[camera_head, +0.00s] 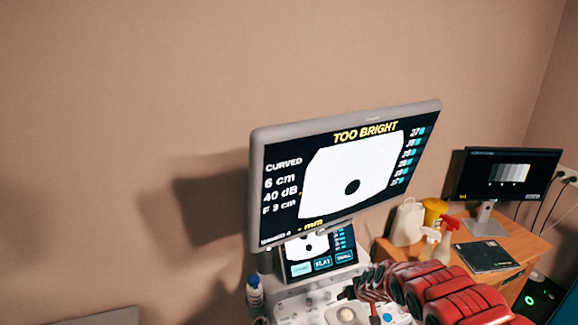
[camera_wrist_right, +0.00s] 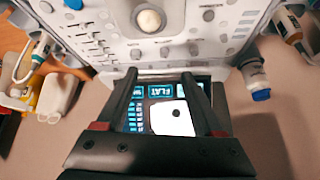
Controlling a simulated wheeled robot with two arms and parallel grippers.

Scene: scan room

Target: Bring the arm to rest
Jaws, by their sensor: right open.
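My right arm (camera_head: 440,290), red and segmented, reaches in from the lower right of the head view, over the console's control panel (camera_head: 300,305). In the right wrist view my right gripper (camera_wrist_right: 160,82) is open, with two dark fingers apart and nothing between them. Its fingers lie in front of the small touch screen (camera_wrist_right: 172,117) and point toward the panel's knobs and trackball (camera_wrist_right: 149,20). I cannot tell whether they touch the console. My left gripper is not in view.
The large monitor (camera_head: 262,190) reads "TOO BRIGHT" above the small screen. A blue-capped bottle (camera_head: 254,292) stands beside the panel. On the right, a wooden desk (camera_head: 530,246) holds a white jug (camera_head: 407,222), a yellow container (camera_head: 434,212), a spray bottle and a second monitor (camera_head: 505,175).

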